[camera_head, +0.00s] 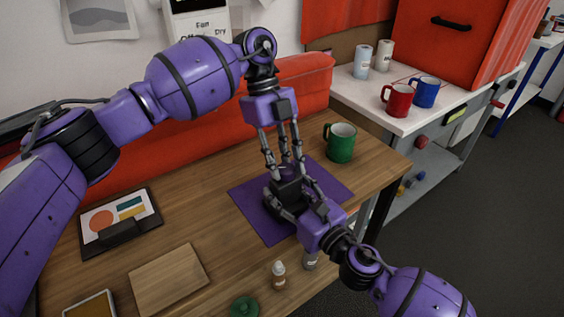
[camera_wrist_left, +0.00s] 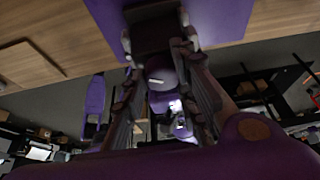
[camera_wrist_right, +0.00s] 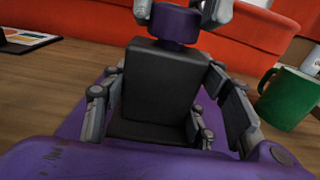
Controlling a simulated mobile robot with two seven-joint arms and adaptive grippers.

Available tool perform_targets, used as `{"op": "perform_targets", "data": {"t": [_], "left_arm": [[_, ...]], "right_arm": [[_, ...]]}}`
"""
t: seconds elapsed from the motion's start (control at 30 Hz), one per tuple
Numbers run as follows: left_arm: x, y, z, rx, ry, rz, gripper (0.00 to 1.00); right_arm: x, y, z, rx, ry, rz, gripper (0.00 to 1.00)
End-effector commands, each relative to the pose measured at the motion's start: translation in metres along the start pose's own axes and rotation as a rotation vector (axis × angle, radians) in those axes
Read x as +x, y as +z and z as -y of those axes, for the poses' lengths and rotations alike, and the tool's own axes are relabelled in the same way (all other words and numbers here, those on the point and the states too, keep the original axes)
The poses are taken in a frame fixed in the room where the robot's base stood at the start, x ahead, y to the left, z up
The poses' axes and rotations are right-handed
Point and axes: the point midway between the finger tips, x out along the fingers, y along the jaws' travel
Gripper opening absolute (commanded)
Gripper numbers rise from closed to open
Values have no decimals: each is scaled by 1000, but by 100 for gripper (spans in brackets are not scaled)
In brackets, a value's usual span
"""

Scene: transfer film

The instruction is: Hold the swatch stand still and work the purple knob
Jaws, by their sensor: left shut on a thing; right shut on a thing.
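The swatch stand is a black block (camera_wrist_right: 160,85) standing upright on a purple mat (camera_head: 332,184). The purple knob (camera_wrist_right: 175,24) sits on top of it. My left gripper (camera_head: 285,168) comes from above and is shut on the knob; its fingertips show on both sides of the knob in the right wrist view. The left wrist view shows the knob (camera_wrist_left: 160,76) with a pale mark, between the fingers. My right gripper (camera_head: 286,204) comes from the front and is shut on the block, one finger on each side. In the head view the fingers mostly hide the knob.
A green mug (camera_head: 340,142) stands close behind the mat. A card with coloured shapes (camera_head: 118,220) and a wooden board (camera_head: 168,278) lie to the left. A small white bottle (camera_head: 279,274) and a green round thing (camera_head: 245,307) are near the front.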

Motion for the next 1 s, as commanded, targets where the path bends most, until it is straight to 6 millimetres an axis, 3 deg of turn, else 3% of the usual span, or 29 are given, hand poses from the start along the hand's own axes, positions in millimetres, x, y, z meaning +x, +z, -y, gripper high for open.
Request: {"op": "perform_targets", "data": {"t": [0.03,0.4,0.93,0.97,1.0], "left_arm": [[1,0,-2,27,22,-3,1],[0,2,-2,167,81,-3,1],[0,4,-3,184,91,0,1],[0,4,-3,184,91,0,31],[0,4,-3,183,91,0,36]], "right_arm": [[0,-1,7,0,-15,-2,19],[0,-1,8,0,-16,-3,19],[0,-1,8,0,-16,-3,19],[0,-1,8,0,-16,-3,19],[0,-1,8,0,-16,-3,19]]}}
